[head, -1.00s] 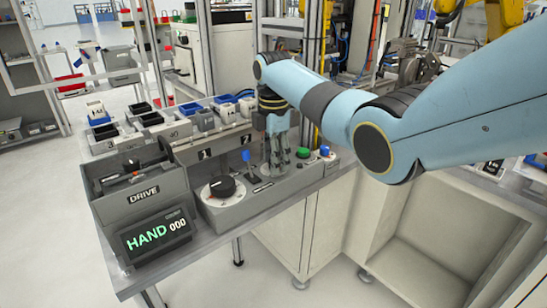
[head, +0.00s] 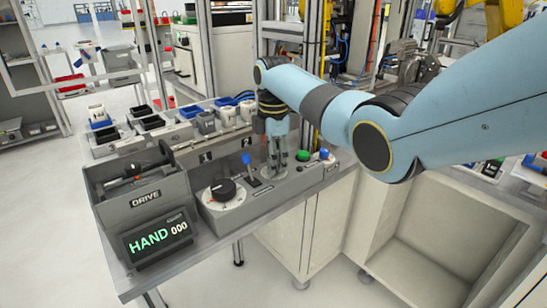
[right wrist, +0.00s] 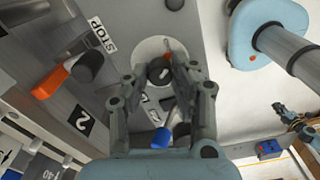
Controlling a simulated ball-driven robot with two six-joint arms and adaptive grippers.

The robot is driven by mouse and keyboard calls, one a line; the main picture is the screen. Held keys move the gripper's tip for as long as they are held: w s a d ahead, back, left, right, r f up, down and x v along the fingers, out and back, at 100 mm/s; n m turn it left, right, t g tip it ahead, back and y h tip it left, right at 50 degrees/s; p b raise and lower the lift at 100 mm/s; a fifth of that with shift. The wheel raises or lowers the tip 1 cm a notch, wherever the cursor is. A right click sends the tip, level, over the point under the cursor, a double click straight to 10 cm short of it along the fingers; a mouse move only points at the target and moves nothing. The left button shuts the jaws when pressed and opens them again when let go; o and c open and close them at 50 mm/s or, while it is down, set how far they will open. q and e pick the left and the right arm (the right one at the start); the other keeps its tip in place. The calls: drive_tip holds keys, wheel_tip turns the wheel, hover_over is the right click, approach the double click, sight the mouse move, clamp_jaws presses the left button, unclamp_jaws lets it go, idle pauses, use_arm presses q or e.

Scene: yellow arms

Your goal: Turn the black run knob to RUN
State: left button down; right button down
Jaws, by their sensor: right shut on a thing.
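In the right wrist view the black run knob (right wrist: 160,72) sits on a round pale plate (right wrist: 146,50), with a small orange-red mark at its edge. My right gripper (right wrist: 161,76) is shut on the knob from both sides. In the head view my right gripper (head: 276,172) points down onto the grey control panel (head: 232,220), right of the blue-topped lever, and hides the knob. I cannot read the knob's setting. The display (head: 157,240) reads HAND 000. My left gripper is in neither view.
A larger black knob on a white dial (head: 222,205) is left of the blue-topped lever (head: 247,160). A green button (head: 302,155) and a blue knob (head: 324,154) are to the right. Bins line the back.

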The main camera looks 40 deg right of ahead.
drive_tip(key=m+p, duration=0.2)
drive_tip(key=m, duration=0.1)
drive_tip(key=shift+r+p, duration=0.2)
drive_tip(key=shift+p, duration=0.15)
drive_tip(key=m+p, duration=0.2)
drive_tip(key=m, duration=0.2)
drive_tip(key=shift+f, duration=0.1)
drive_tip(key=m+p, duration=0.1)
drive_tip(key=m, duration=0.3)
drive_tip(key=shift+m, duration=0.3)
drive_tip(key=m+p, duration=0.1)
drive_tip(key=m, duration=0.4)
drive_tip(key=c, duration=1.1)
unclamp_jaws()
drive_tip(key=shift+f, duration=0.1)
